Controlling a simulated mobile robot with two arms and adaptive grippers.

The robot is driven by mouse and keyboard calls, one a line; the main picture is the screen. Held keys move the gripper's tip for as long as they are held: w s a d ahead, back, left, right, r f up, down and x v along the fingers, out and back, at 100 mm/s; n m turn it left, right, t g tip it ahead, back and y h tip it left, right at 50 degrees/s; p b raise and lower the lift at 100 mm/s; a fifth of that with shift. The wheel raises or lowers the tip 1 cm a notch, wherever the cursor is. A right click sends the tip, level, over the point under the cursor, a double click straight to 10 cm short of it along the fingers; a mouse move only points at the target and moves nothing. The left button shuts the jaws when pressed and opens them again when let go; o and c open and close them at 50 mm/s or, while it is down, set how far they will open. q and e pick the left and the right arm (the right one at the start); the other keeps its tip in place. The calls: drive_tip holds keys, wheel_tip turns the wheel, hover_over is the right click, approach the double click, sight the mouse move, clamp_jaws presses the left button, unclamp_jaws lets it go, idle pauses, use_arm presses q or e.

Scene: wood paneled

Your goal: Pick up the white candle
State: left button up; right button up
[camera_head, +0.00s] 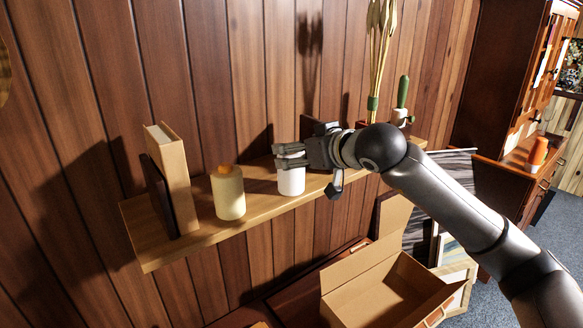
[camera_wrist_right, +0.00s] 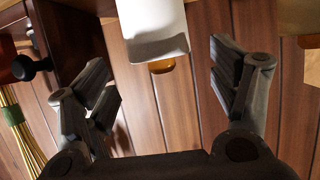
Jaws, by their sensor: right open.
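The white candle (camera_head: 291,182) stands upright on the wooden wall shelf in the head view, its upper part hidden behind my right gripper. My right gripper (camera_head: 290,156) is at the candle's upper end, coming from the right. In the right wrist view the white candle (camera_wrist_right: 152,28) shows at the top centre, with an orange tip pointing down in the picture. The open fingers of my right gripper (camera_wrist_right: 166,84) are on either side of its line, with gaps to both and nothing gripped. My left gripper is not in view.
The shelf (camera_head: 262,205) also holds a cream candle (camera_head: 229,195) with an orange top, a book (camera_head: 172,170), a dark box and plants (camera_head: 376,60). A wood-panelled wall stands close behind. Below is an open cardboard box (camera_head: 390,285).

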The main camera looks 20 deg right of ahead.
drive_tip(key=x, duration=0.1)
drive_tip(key=p+x, duration=0.1)
drive_tip(key=x, duration=0.1)
drive_tip(key=shift+w+a+r, duration=0.15)
drive_tip(key=shift+w, duration=0.4)
drive_tip(key=shift+c, duration=0.3)
drive_tip(key=c, duration=1.6)
